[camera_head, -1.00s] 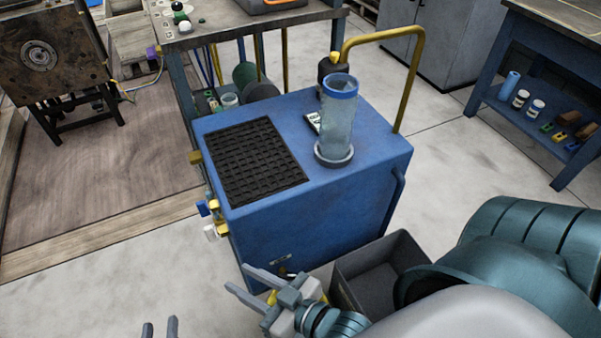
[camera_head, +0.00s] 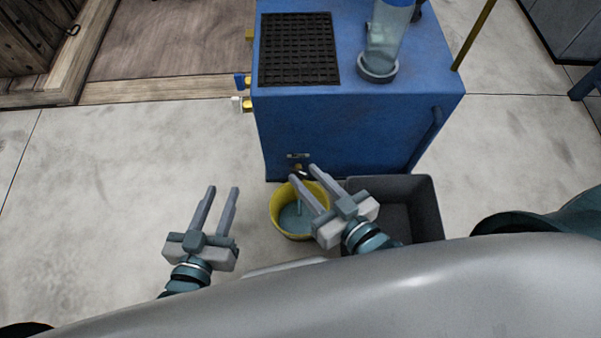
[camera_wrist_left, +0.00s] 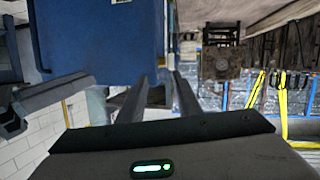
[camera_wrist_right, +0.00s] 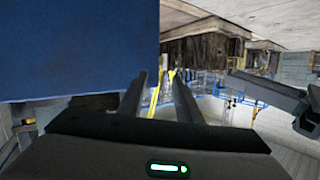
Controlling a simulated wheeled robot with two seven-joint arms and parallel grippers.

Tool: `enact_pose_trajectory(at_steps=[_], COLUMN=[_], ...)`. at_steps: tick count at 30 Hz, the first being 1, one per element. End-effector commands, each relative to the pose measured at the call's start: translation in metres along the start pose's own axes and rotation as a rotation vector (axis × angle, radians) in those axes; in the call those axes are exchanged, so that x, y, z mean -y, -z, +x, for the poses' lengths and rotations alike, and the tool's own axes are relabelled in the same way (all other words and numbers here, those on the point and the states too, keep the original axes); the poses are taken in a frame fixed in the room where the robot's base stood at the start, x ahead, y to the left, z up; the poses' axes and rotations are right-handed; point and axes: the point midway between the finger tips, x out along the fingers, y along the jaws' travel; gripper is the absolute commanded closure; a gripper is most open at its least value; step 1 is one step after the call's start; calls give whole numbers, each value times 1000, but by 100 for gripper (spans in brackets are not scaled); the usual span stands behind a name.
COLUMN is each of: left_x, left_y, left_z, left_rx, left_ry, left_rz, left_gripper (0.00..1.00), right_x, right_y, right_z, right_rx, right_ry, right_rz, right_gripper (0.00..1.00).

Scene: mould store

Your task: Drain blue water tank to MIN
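The blue water tank (camera_head: 355,125) stands upright at top centre in the head view. Its clear cylinder (camera_head: 388,35) is cut off at the top; no MIN mark or water level is readable. A small brass fitting (camera_head: 299,167) sits low on the front face, under a small label. A yellow bucket (camera_head: 276,222) below holds bluish water, with a pale vertical streak in it. My right gripper (camera_head: 303,173) is open, its fingertips over the bucket's far side near the fitting; contact cannot be told. My left gripper (camera_head: 222,189) is open and empty, left of the bucket.
A dark grey open bin (camera_head: 425,215) stands right of the bucket, close to my right gripper. Blue and white handled fittings (camera_head: 244,103) stick out from the tank's left side. A handle (camera_head: 427,138) is on its right. The floor at left is clear.

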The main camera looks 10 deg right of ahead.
Motion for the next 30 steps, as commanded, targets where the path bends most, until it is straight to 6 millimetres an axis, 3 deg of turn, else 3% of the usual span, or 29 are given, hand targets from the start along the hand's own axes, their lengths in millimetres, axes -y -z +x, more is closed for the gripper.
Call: enact_pose_trajectory(at_steps=[3,8,14,17,23,30], left_x=[1,-2,-10,-18,-42,-67], left_y=[1,-2,-9,-17,-44,-80], left_z=[0,1,15,29,64,99], left_rx=[-2,9,51,96,224,392], left_ry=[0,-2,-20,-39,-97,-172], left_rz=[2,0,14,29,86,185], left_gripper=[69,34,34,34,34,34], right_x=[0,0,-9,-19,-51,-91], right_y=[1,-3,-28,-55,-132,-224], right_z=[0,1,9,14,11,-28], right_rx=[-2,12,101,193,453,787], right_ry=[0,-1,-18,-37,-92,-167], right_rz=[1,1,-8,-15,-22,-6], right_gripper=[69,34,34,34,34,34])
